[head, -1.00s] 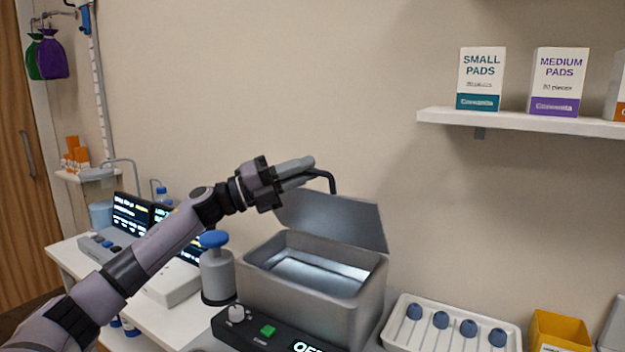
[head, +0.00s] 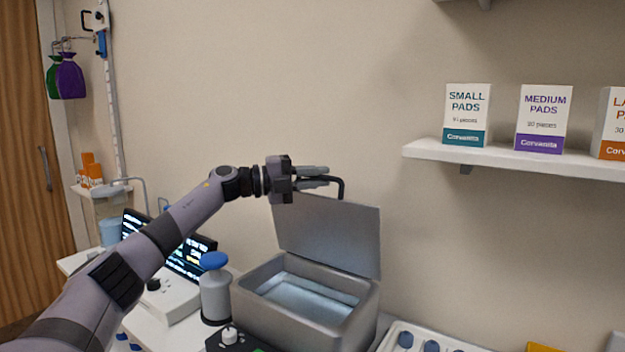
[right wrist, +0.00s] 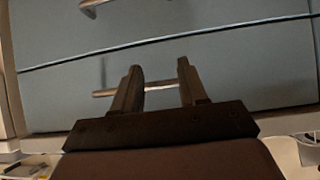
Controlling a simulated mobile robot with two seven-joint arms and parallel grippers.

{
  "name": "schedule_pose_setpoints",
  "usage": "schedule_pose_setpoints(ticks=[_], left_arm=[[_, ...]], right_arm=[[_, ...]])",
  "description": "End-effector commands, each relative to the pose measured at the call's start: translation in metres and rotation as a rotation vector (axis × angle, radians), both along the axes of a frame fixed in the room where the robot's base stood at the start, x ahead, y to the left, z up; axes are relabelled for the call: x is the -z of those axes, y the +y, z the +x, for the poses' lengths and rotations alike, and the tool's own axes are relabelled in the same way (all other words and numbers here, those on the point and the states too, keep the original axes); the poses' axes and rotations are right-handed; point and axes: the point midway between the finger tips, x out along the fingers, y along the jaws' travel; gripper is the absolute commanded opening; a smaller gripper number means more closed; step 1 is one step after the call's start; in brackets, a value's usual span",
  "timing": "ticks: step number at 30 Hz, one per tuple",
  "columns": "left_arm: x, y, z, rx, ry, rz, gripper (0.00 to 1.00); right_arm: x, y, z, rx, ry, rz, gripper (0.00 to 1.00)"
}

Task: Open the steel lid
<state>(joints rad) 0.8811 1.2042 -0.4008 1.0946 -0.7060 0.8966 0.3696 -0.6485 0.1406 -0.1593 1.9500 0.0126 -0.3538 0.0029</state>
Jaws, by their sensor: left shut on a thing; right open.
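The steel lid (head: 335,240) stands raised, close to upright, at the back of the grey steel box (head: 300,318) in the head view. The box is open and its shiny inside shows. My left gripper (head: 325,178) is shut on the lid's dark bent handle (head: 341,188) at the lid's top edge. My right gripper (right wrist: 160,84) shows in the right wrist view, open, with its fingers apart in front of a grey drawer front. A metal bar handle (right wrist: 115,92) lies behind the fingers; I cannot tell if they touch it.
A tray (head: 395,338) with blue-headed tools is to the right. A shelf (head: 520,160) with pad boxes hangs above right. Screens (head: 190,255) stand at the left.

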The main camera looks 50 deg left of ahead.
Motion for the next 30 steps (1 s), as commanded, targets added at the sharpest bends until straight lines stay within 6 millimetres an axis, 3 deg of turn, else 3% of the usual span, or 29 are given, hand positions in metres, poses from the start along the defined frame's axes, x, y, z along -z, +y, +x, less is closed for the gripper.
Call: schedule_pose_setpoints(ticks=[15,30], left_arm=[[-0.004,0.007,0.027,0.000,0.117,-0.031,0.00],[-0.003,0.008,0.031,0.000,0.134,-0.034,0.00]], right_arm=[[-0.003,0.000,0.000,0.000,0.001,0.000,0.43],[-0.003,0.000,-0.001,0.001,0.002,0.000,0.43]])
